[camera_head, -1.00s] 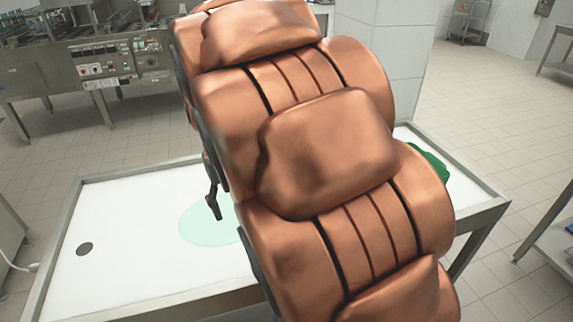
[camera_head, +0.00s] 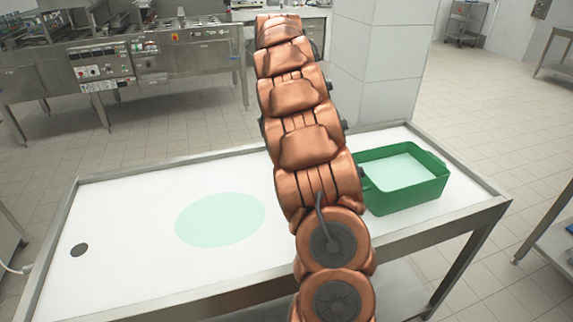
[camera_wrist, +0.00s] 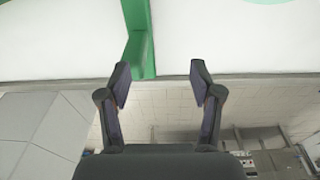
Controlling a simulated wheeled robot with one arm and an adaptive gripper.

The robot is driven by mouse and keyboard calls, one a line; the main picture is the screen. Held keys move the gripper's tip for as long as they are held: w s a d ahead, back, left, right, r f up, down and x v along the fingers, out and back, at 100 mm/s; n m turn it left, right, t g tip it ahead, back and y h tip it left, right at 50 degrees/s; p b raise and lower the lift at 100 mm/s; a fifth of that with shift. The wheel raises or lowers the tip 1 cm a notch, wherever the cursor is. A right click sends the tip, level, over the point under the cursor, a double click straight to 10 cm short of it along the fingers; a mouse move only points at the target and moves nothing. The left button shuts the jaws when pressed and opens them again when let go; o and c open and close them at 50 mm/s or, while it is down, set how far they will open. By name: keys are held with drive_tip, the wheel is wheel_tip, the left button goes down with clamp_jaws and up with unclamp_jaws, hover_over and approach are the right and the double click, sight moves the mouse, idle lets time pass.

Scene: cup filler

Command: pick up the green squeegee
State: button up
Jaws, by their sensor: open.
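The green squeegee (camera_wrist: 139,45) shows at the top middle of the wrist view, over the white tabletop. Its narrow part runs out of the top edge and its wider end reaches down towards the table's rim. My gripper (camera_wrist: 160,78) is open and empty in the wrist view. Its left finger overlaps the squeegee's lower end in the picture; I cannot tell whether they touch. Most of the gap between the fingers lies to the right of the squeegee. I cannot make out the squeegee in the head view, where my arm covers the middle of the table.
The white-topped table with a metal rim (camera_head: 150,303) holds a green bin (camera_head: 408,198) with pale contents at its right. A flat pale green patch (camera_head: 220,220) and a dark round hole (camera_head: 79,250) lie left of my arm. A white pillar (camera_head: 378,70) stands behind the table.

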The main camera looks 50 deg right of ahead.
drive_tip(key=shift+t, duration=0.3)
drive_tip(key=d, duration=0.1)
drive_tip(key=d+f, duration=0.1)
drive_tip(key=d, duration=0.1)
drive_tip(key=d+f, duration=0.1)
drive_tip(key=d, duration=0.1)
drive_tip(key=shift+w+d, duration=0.1)
drive_tip(key=shift+w, duration=0.2)
drive_tip(key=shift+w+d+f+p, duration=0.15)
drive_tip(key=shift+f+p, duration=0.15)
drive_tip(key=shift+f, duration=1)
drive_tip(key=shift+w+d+f+p, duration=0.1)
drive_tip(key=shift+f+p, duration=0.25)
drive_tip(key=shift+f, duration=0.9)
drive_tip(key=shift+w+d+f+p, duration=0.15)
drive_tip(key=shift+f+p, duration=0.15)
drive_tip(key=shift+f, duration=1)
drive_tip(key=shift+c, duration=0.2)
clamp_jaws()
